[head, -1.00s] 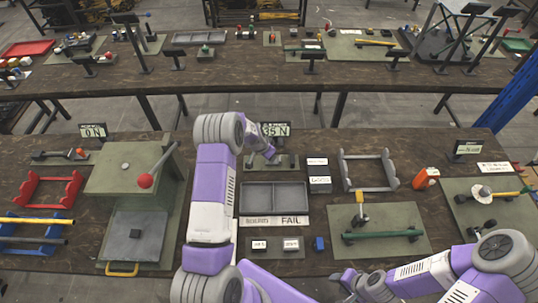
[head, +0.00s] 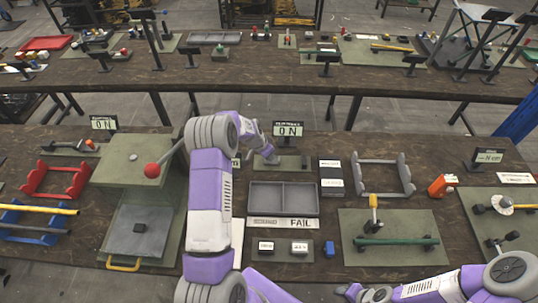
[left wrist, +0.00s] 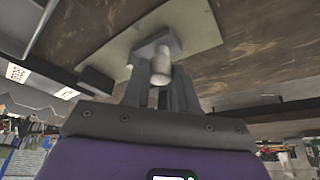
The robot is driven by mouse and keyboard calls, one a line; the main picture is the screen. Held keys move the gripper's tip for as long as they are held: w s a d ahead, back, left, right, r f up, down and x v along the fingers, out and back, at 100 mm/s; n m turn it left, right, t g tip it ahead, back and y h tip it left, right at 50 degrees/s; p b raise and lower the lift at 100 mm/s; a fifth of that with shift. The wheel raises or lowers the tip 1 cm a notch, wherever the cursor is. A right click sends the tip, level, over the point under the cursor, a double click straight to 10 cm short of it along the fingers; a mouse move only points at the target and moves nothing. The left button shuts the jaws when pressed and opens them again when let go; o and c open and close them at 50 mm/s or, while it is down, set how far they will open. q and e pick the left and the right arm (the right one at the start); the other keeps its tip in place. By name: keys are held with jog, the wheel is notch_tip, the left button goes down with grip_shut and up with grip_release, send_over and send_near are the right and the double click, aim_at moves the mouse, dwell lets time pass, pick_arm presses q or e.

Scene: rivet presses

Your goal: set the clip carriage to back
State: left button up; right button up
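My left gripper (head: 271,158) reaches down at a small green plate (head: 293,170) behind the grey two-bay tray. In the left wrist view a pale round peg stands on a grey block, which I take for the clip carriage (left wrist: 160,68). The fingers of my left gripper (left wrist: 159,92) lie close on both sides of the peg and look shut on it. A dark bar (left wrist: 97,80) lies on the plate beside it. The display (head: 288,130) behind the plate reads 0 N. My right gripper (head: 350,291) is low at the bottom edge, its fingers unclear.
A press with a red-ball lever (head: 152,170) stands left of my left arm. The grey tray (head: 284,184) with a FAIL label is in front of the plate.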

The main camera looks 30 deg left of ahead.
pick_arm(q)
jog(key=o, duration=0.5)
jog(key=shift+s+a, duration=0.2)
jog(key=shift+a, duration=0.1)
jog(key=shift+c, duration=0.2)
jog(key=shift+r, duration=0.2)
jog(key=v, duration=0.7)
jog(key=shift+r, duration=0.15)
